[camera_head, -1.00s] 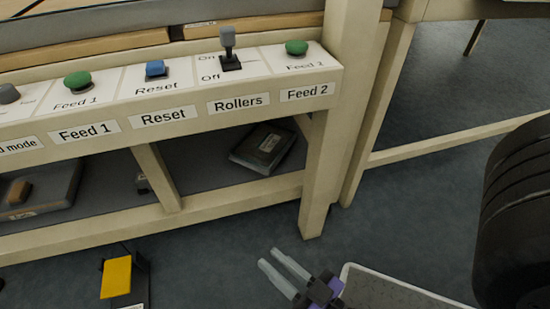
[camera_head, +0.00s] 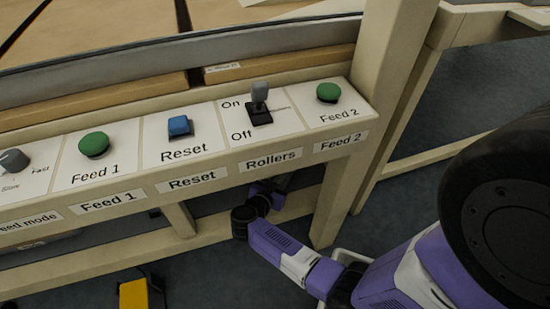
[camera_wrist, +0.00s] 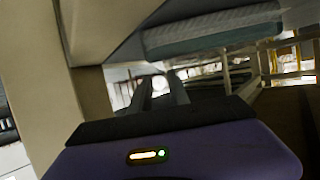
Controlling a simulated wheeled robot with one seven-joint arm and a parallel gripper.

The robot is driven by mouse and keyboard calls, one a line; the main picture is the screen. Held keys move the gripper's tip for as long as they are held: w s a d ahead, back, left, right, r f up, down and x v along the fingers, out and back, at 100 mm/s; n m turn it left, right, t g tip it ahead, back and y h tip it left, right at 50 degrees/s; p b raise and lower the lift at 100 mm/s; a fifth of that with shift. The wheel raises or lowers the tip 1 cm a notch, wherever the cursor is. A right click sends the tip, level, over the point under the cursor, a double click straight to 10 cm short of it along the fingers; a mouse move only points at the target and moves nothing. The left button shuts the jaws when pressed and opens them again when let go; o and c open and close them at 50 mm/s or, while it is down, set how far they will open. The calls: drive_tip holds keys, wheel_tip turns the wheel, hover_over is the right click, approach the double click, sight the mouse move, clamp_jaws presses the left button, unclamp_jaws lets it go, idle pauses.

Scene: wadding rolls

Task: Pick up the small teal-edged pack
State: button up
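In the wrist view a slab with a pale teal edge (camera_wrist: 210,32), which looks like the small teal-edged pack, lies across the top of the picture. My gripper (camera_wrist: 160,85) shows below it, with two fingers apart and nothing visible between them. The fingertips sit lower in the picture than the slab; I cannot tell how far apart they are in depth. In the head view the pack is hidden behind the control panel and my arm, and my fingers are hidden there too.
The control panel (camera_head: 205,147) with buttons and a lever overhangs the shelf opening. A yellow object (camera_head: 134,294) is near the floor at lower left.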

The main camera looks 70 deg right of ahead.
sight(290, 174)
drive_tip(key=b+x, duration=0.1)
drive_tip(key=x, duration=0.2)
drive_tip(key=shift+s+d+f+b, duration=0.15)
drive_tip(key=shift+f+b, duration=0.05)
drive_tip(key=shift+b, duration=0.15)
drive_tip(key=b+x, duration=0.1)
drive_tip(key=x, duration=0.1)
drive_tip(key=b+x, duration=0.1)
drive_tip(key=x, duration=0.1)
drive_tip(key=shift+s+d+r+b, duration=0.1)
drive_tip(key=shift+d+r+b, duration=0.05)
drive_tip(key=shift+d+b, duration=0.2)
drive_tip(key=shift+r, duration=0.1)
drive_tip(key=shift+c, duration=0.4)
clamp_jaws()
